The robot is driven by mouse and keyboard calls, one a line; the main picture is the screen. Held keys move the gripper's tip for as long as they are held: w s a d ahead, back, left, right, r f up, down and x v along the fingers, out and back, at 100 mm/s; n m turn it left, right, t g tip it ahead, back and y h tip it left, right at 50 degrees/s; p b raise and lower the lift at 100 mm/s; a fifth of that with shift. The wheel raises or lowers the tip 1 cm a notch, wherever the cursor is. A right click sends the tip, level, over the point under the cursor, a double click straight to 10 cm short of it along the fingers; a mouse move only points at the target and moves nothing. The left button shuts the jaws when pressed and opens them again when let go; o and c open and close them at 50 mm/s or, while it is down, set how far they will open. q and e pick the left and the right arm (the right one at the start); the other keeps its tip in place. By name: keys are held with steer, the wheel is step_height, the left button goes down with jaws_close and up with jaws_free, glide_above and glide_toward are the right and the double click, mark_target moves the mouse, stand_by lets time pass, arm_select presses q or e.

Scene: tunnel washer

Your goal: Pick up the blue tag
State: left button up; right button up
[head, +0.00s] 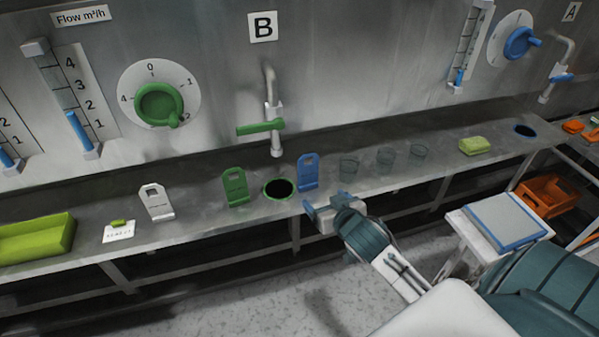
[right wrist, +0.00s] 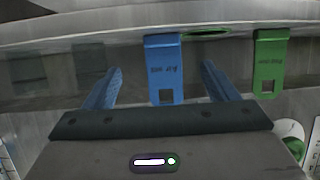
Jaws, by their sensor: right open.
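The blue tag (head: 308,171) stands upright on the steel shelf, just right of the green-rimmed hole, with a square opening near its top. In the right wrist view the blue tag (right wrist: 164,68) appears upside down between the two blue fingers. My right gripper (head: 326,203) is open at the shelf's front edge, just in front of the tag. In the right wrist view the right gripper (right wrist: 160,85) has a finger on each side of the tag, with gaps visible. I cannot tell whether the tag is fully between the fingertips in depth. My left gripper is not in view.
A green tag (head: 235,186) and a white tag (head: 156,202) stand to the left. The green-rimmed hole (head: 279,189) lies beside the blue tag. Clear glasses (head: 386,160) stand to the right, with a yellow-green sponge (head: 474,146) beyond. A tap (head: 272,110) hangs above the hole.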

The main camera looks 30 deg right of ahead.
mark_target(309, 187)
steer(key=x, duration=0.3)
steer(key=shift+w+f+p, duration=0.2)
steer(key=shift+w+p, duration=0.15)
steer(key=p+x, duration=0.2)
steer(key=x, duration=0.3)
steer(key=shift+a, duration=0.1)
steer(key=shift+w+f, duration=0.2)
steer(key=shift+w, duration=0.05)
steer(key=c, duration=1.1)
